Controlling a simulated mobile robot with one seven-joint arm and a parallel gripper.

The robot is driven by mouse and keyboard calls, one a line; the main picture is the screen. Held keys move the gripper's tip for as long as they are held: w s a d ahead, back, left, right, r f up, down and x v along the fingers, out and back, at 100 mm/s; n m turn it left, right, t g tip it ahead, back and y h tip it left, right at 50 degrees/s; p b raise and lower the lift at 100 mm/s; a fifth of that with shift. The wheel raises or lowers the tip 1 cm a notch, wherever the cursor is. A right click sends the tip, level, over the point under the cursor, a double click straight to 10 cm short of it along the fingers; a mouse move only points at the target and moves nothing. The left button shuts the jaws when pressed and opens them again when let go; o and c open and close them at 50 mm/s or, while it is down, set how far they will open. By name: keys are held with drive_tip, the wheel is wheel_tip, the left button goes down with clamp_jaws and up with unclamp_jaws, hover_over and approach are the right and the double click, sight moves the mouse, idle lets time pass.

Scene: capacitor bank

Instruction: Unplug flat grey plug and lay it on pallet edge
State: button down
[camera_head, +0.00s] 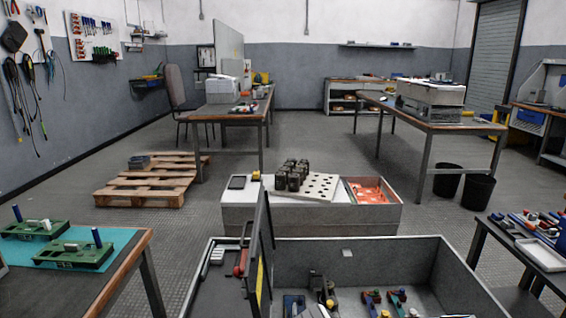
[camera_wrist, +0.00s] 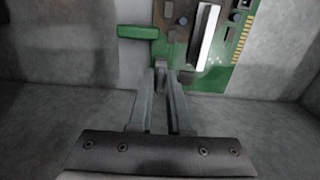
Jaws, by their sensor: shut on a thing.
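My gripper (camera_wrist: 167,74) is in the wrist view, its two narrow grey fingers reaching up to the lower edge of a green circuit board (camera_wrist: 222,80). The fingers are closed on a small flat grey piece that looks like the flat grey plug (camera_wrist: 186,77). The fingers partly hide it, and I cannot tell whether it is still seated at the board. The wooden pallet (camera_head: 145,192) lies on the floor at the left in the head view. I cannot make out the plug or my gripper in the head view.
An open grey metal cabinet (camera_head: 395,250) with parts inside stands in front, its door (camera_head: 262,255) upright. In the wrist view, grey walls enclose the board, which carries a white bar (camera_wrist: 207,38) and a green block (camera_wrist: 138,32).

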drive_tip(key=shift+r, duration=0.1)
drive_tip(key=shift+r+p, duration=1.45)
drive_tip(key=shift+r, duration=1.5)
